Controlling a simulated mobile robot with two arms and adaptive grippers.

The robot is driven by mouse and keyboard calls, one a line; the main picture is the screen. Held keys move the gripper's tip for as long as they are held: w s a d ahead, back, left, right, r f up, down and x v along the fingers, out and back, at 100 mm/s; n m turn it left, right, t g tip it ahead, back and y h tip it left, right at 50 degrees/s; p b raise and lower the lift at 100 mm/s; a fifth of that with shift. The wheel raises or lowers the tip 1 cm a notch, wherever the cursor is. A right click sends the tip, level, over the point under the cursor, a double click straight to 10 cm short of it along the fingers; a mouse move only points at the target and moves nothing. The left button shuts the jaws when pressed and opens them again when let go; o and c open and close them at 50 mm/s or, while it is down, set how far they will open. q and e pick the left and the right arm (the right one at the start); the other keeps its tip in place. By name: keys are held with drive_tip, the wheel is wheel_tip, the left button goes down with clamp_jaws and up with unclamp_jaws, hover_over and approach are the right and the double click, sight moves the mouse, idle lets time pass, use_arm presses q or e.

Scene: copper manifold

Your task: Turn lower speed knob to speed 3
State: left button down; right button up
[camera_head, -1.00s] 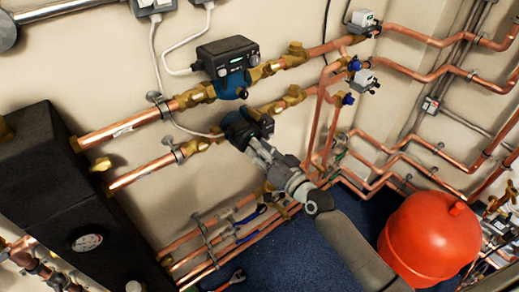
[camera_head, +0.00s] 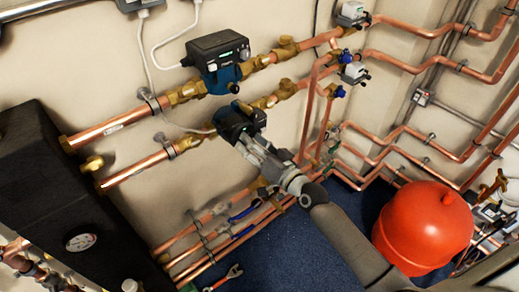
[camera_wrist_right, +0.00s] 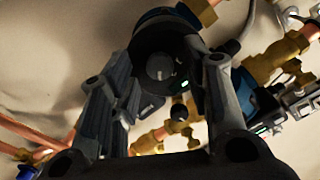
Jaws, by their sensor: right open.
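The lower pump (camera_head: 236,120) is a dark unit with a blue body on the lower copper pipe, left of centre in the head view. Its round grey speed knob (camera_wrist_right: 160,66) shows in the right wrist view, near the top centre, with a small green light beside it. My right gripper (camera_head: 246,142) is at the front of this pump and hides part of it. In the wrist view its two fingers (camera_wrist_right: 165,85) are apart, one on each side of the knob. I cannot tell whether they touch it. My left gripper is not in view.
The upper pump (camera_head: 219,55) with a black control box sits on the pipe above. Copper pipes and brass valves (camera_head: 287,88) run along the wall nearby.

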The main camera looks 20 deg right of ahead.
drive_tip(key=v, duration=1.2)
idle(0.3)
drive_tip(key=s+d+f+n+g+h, duration=0.1)
drive_tip(key=s+d+f+g+h, duration=0.15)
drive_tip(key=f, duration=0.95)
drive_tip(key=s+d+f+g+h, duration=0.15)
drive_tip(key=s+f, duration=0.25)
drive_tip(key=f, duration=0.8)
drive_tip(key=s+d+f+n+g+h, duration=0.1)
drive_tip(key=s+d+f+g, duration=0.15)
drive_tip(key=f, duration=0.95)
drive_tip(key=s+a+f+n+g, duration=0.1)
drive_tip(key=s+f+g, duration=0.2)
drive_tip(key=s+f, duration=0.3)
drive_tip(key=s+a+f+n+g, duration=0.1)
drive_tip(key=s+f, duration=0.5)
drive_tip(key=s, duration=0.8)
drive_tip(key=s+a+f+n+g+h, duration=0.1)
drive_tip(key=s+f+g, duration=0.4)
drive_tip(key=s, duration=0.5)
drive_tip(key=shift+s+a+f+n, duration=0.3)
drive_tip(key=shift+a+f, duration=0.4)
drive_tip(key=shift+f, duration=0.1)
drive_tip(key=shift+g, duration=0.25)
